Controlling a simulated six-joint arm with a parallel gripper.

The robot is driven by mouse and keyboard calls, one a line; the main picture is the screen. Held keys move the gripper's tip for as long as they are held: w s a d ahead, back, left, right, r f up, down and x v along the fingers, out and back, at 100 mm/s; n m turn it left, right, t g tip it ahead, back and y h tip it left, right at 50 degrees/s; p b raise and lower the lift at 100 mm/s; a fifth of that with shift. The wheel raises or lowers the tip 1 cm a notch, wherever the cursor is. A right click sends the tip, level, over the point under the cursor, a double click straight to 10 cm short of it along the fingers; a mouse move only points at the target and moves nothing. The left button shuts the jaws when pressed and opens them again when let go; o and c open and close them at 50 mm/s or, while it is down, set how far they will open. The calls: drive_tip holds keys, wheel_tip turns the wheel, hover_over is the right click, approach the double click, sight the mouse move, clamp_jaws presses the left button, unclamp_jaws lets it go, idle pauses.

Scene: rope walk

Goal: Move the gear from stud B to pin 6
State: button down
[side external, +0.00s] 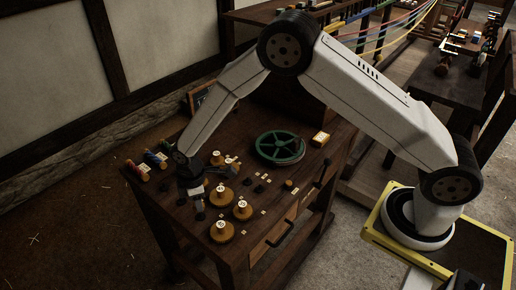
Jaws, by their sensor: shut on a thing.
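My gripper (194,191) points down over the left part of the dark wooden bench and is shut on the gear, which is mostly hidden by the dark jaws. I cannot make out the gear's teeth or whether it touches anything below. Round tan wooden pieces with pale numbered-looking tops stand close by: one just right of my gripper (221,196), one further right (242,210), and one nearer the front edge (222,232). Another pale-topped piece (216,158) stands behind. Small dark studs or pins (261,188) stand with pale tags; I cannot read which is stud B or pin 6.
A green spoked wheel (279,147) lies on the bench at the back right, beside a small yellow-and-white box (320,139). Coloured spools (155,160) lie at the left edge. Coloured ropes (395,22) stretch behind. Bench drawers (270,238) face front.

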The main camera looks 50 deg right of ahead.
drive_tip(key=shift+f, duration=1.1)
drive_tip(key=shift+f, duration=0.6)
idle(0.9)
drive_tip(key=shift+c, duration=1.6)
unclamp_jaws()
drive_tip(key=shift+r, duration=0.1)
drive_tip(key=shift+r, duration=3.9)
